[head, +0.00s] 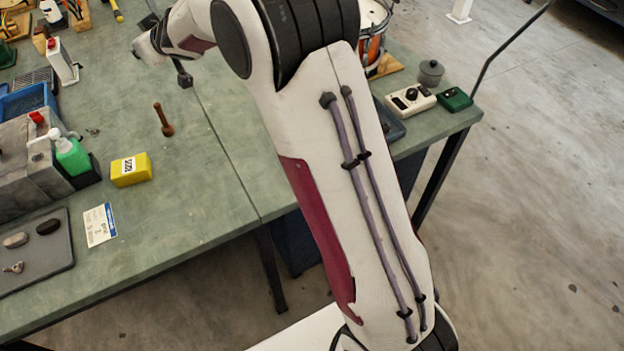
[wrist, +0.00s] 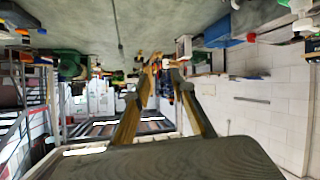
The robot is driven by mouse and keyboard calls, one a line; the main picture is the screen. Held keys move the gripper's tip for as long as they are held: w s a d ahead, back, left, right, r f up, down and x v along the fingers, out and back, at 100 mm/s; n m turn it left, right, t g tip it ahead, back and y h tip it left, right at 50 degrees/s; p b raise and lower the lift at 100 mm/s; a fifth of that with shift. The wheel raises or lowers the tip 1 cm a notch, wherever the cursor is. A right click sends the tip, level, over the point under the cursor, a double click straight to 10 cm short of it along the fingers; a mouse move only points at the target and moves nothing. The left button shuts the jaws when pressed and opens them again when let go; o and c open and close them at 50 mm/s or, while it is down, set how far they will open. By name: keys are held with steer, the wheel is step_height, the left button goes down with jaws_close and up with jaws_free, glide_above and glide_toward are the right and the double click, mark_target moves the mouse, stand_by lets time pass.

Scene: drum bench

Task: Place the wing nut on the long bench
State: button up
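A small metal piece that looks like the wing nut (head: 14,267) lies on a dark grey mat (head: 50,262) at the near left of the head view. The long green bench (head: 190,215) carries this mat. My gripper shows in the wrist view (wrist: 160,66), its two fingers slanting towards each other. Clutter behind the tips hides whether they meet, and I see no clear object between them. In the head view my arm crosses the middle and my wrist is over the far part of the bench, away from the mat; the fingertips are not clear there.
A white card (head: 99,225), yellow box (head: 131,170), green pump bottle (head: 72,156) and brown wooden peg (head: 163,119) stand or lie nearby. A small metal bit (head: 93,131) lies behind. The bench's centre is mostly clear.

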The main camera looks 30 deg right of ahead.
steer(key=s+d+r+m+g+h, duration=0.1)
steer(key=s+d+r+m+h, duration=0.2)
steer(key=s+d, duration=0.65)
steer(key=s+d+r+m+g+h, duration=0.15)
steer(key=s+d+r, duration=0.4)
steer(key=s, duration=0.85)
steer(key=s+f+g, duration=0.2)
steer(key=s+f, duration=0.2)
steer(key=s, duration=1)
steer(key=s+a+f+g+y, duration=0.1)
steer(key=s+f, duration=0.3)
steer(key=s, duration=1.1)
steer(key=shift+a+f+m+g, duration=0.15)
steer(key=shift+a+m+g, duration=0.05)
steer(key=shift+m+g, duration=0.3)
steer(key=shift+o, duration=0.5)
